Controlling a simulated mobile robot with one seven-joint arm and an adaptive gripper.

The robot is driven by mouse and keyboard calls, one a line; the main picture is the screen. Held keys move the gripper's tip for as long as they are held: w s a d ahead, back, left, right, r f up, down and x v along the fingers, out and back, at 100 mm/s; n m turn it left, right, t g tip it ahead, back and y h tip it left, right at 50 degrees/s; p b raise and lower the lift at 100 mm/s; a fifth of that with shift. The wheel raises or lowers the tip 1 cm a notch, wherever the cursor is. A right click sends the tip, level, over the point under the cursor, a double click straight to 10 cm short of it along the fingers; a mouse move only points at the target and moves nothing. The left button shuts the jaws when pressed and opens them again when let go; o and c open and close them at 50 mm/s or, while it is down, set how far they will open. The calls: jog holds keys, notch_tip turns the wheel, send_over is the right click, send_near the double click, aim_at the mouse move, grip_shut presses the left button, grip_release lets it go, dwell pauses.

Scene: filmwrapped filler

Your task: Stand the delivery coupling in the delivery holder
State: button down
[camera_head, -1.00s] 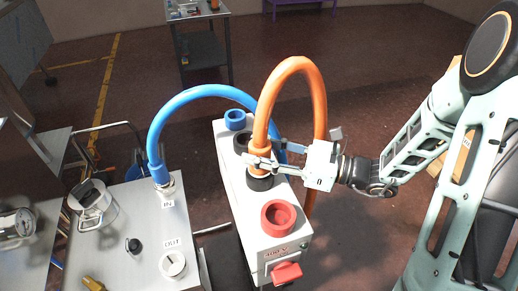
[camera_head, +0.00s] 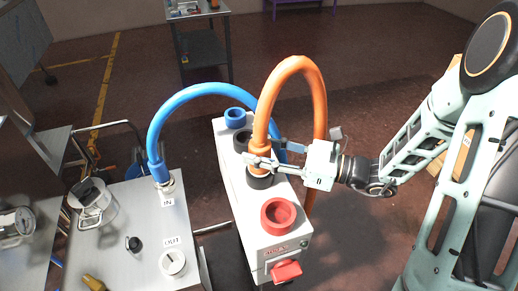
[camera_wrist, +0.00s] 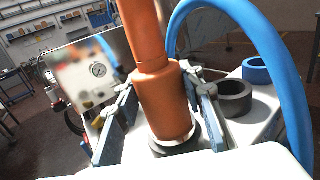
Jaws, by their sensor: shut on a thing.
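The orange delivery coupling (camera_head: 258,155), on the end of the looping orange hose (camera_head: 318,100), stands upright over a black ring holder (camera_head: 260,182) on the pale box. My gripper (camera_head: 262,160) is shut on the coupling, reaching in from the right. In the wrist view the coupling (camera_wrist: 163,100) is between the two fingers, with a pale metal edge at its lower end. That end meets the black ring (camera_wrist: 176,146); how deep it sits inside is hidden. No label shows which ring is the delivery holder. A red ring holder (camera_head: 279,216) nearer the front is empty.
An empty blue ring (camera_head: 236,118) and another black ring (camera_head: 241,141) stand behind on the box (camera_head: 231,180). A blue hose (camera_head: 195,92) arches from the IN port on the left steel bench (camera_head: 140,215). An OUT port (camera_head: 172,262) sits at its front.

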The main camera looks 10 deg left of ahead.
jog(key=c, duration=1.2)
grip_release()
jog(key=shift+f, duration=0.1)
jog(key=shift+d, duration=0.15)
jog(key=d, duration=0.7)
jog(key=s+d, duration=0.1)
jog(key=d, duration=0.3)
jog(key=shift+d, duration=0.35)
